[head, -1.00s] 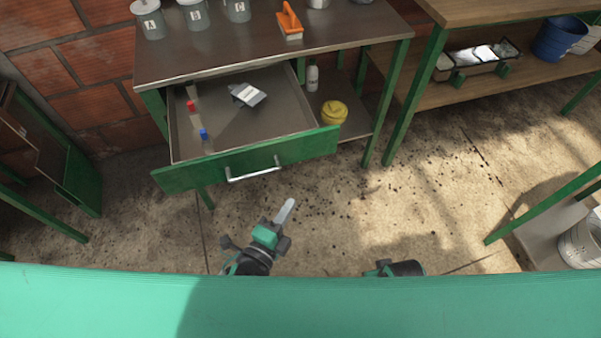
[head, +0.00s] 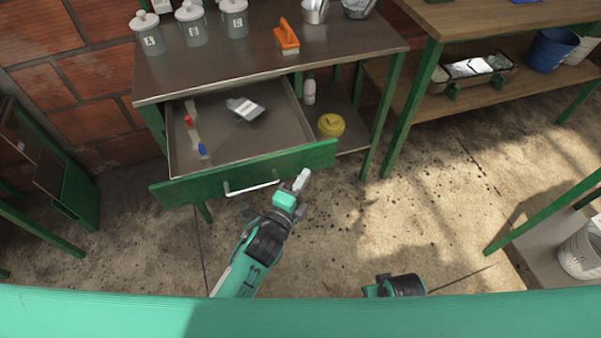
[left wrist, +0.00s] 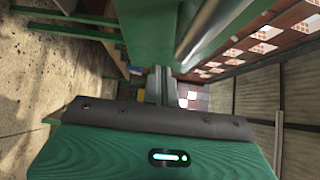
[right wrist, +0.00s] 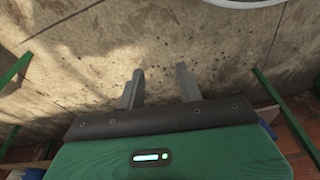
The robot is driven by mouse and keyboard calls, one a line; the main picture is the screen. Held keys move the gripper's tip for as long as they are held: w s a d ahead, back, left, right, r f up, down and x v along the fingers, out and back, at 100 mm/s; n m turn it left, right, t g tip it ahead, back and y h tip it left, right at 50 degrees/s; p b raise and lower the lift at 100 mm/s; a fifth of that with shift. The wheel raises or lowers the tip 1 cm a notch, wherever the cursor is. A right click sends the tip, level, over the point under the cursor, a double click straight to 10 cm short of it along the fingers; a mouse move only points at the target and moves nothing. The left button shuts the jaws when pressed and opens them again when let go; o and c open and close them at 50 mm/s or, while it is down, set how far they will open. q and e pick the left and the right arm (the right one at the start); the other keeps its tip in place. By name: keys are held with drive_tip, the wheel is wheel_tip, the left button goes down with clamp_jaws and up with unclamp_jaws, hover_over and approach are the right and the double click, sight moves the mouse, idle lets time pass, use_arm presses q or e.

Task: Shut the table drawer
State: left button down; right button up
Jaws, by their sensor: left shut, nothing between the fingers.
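The table drawer (head: 180,188) is pulled out from under the metal-topped table (head: 150,85). It has a green front and a silver bar handle (head: 252,187). Inside lie a grey-and-white item (head: 245,108), a red-tipped item (head: 188,120) and a blue-tipped item (head: 202,149). My left gripper (head: 302,180) is shut and empty, close to the drawer front just right of the handle; whether it touches is unclear. In the left wrist view the fingers (left wrist: 158,85) are together beside the green front and the handle (left wrist: 205,30). My right gripper (right wrist: 158,85) is open and empty over the floor.
Lidded jars (head: 190,25) and an orange brush (head: 287,38) stand on the table top. A yellow container (head: 331,125) and a white bottle (head: 309,91) are on the lower shelf. A wooden bench (head: 480,12) stands right. The floor in front is clear.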

sight(272, 110)
use_arm(q)
drive_tip(key=shift+w+a, duration=0.25)
drive_tip(key=shift+w, duration=0.5)
use_arm(e)
drive_tip(key=shift+f, duration=0.2)
use_arm(q)
drive_tip(key=shift+w, duration=0.1)
